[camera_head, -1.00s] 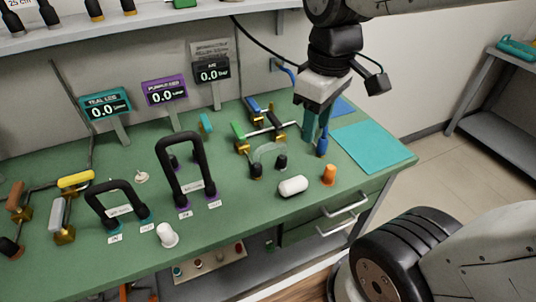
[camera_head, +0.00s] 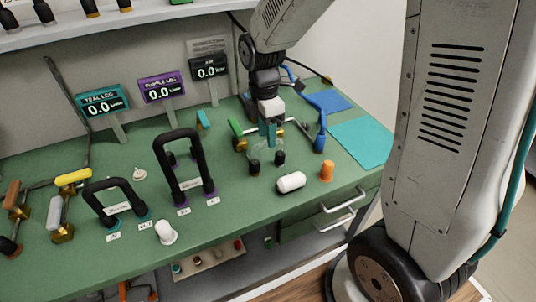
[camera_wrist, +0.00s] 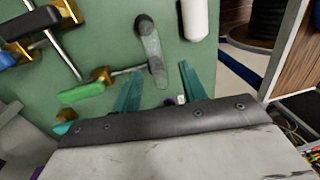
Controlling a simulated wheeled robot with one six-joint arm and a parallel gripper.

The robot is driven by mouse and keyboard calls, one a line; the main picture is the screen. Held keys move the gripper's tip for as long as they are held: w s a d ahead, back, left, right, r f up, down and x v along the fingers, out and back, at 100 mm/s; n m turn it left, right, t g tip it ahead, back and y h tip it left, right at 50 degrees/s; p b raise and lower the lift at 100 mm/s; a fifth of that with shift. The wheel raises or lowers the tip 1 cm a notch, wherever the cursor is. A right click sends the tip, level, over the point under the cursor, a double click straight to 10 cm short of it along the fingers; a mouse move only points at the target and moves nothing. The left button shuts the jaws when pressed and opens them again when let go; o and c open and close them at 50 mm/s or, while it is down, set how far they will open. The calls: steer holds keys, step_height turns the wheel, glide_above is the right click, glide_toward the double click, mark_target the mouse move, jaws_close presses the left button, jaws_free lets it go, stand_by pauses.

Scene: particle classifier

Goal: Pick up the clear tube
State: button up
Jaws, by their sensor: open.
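The clear tube (camera_head: 262,149) is a see-through arch with dark ends, near the middle right of the green bench. In the wrist view my gripper (camera_wrist: 160,68) is open, one finger on each side of the tube's line. Nothing is held. Whether the fingers touch the tube cannot be told.
A white capsule-shaped piece (camera_head: 291,182) and an orange cap (camera_head: 327,171) stand in front of the tube. A green-handled valve (camera_head: 236,128) is close on the left, a blue-handled piece (camera_head: 320,140) on the right. A tall black arch (camera_head: 178,160) stands further left.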

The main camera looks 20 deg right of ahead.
step_height(320, 180, down, 4)
steer(key=shift+s+r, duration=0.1)
jaws_close()
steer(key=shift+r, duration=0.15)
